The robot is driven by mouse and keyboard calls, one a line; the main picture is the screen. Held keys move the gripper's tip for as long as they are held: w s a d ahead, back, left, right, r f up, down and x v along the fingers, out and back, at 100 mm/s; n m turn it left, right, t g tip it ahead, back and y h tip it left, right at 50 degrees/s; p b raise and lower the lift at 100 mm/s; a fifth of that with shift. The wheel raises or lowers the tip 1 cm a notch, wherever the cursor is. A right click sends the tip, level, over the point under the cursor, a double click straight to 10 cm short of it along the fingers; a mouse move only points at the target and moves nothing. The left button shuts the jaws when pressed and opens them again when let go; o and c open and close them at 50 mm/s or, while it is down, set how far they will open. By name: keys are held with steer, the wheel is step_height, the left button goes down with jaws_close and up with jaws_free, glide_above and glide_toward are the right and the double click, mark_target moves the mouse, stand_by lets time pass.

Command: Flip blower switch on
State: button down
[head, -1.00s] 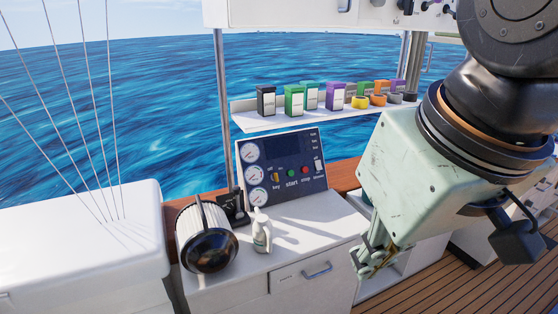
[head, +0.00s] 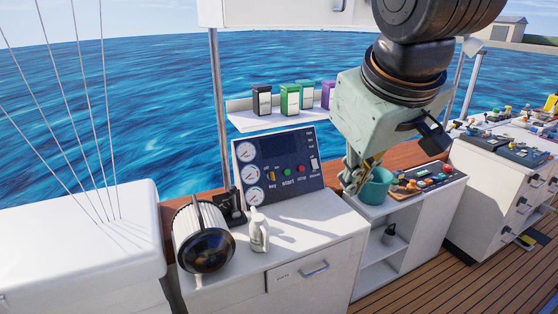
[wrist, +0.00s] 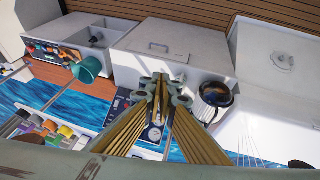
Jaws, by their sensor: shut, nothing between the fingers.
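The dark blue engine panel (head: 282,170) stands tilted back on the white counter, with gauges at its left, a key and coloured start and stop buttons. The white blower switch (head: 314,163) is at the panel's right edge, above its label; its position is too small to tell. My gripper (head: 352,186) is shut and empty, pointing down to the right of the panel, apart from it. In the wrist view, the fingers of my gripper (wrist: 162,84) partly cover the panel (wrist: 121,104), and I cannot make out the switch there.
A teal bucket (head: 378,187) stands just right of my gripper, by a tray of tools (head: 425,180). A white bottle (head: 259,232) and a round black-fronted lamp (head: 206,250) stand in front of the panel. A shelf (head: 270,123) with coloured boxes hangs above. The counter before the panel's right side is clear.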

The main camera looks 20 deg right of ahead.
mark_target(316, 168)
steer(key=w+d+f+n+t+h, duration=0.1)
steer(key=w+d+f+n, duration=0.15)
steer(key=w+d, duration=0.7)
steer(key=w+d+f+n+t+p, duration=0.1)
steer(key=w+d+n+t, duration=0.15)
steer(key=w, duration=1.45)
steer(key=w+d+f+n+h, duration=0.1)
steer(key=w+d+n, duration=0.35)
steer(key=w, duration=0.85)
steer(key=w+d+f+n+t+y, duration=0.2)
steer(key=w+d+f+n, duration=0.2)
steer(key=w+d+f, duration=0.65)
steer(key=w+d+f+n+y, duration=0.1)
steer(key=w+f+n, duration=0.1)
steer(key=f, duration=0.6)
steer(key=w+d+f+n+y+p, duration=0.1)
steer(key=w+f+n+y, duration=0.1)
steer(key=w+f, duration=0.3)
steer(key=shift+w+f, duration=0.15)
steer(key=shift+f, duration=1.6)
steer(key=shift+t, duration=0.25)
steer(key=shift+x, duration=7)
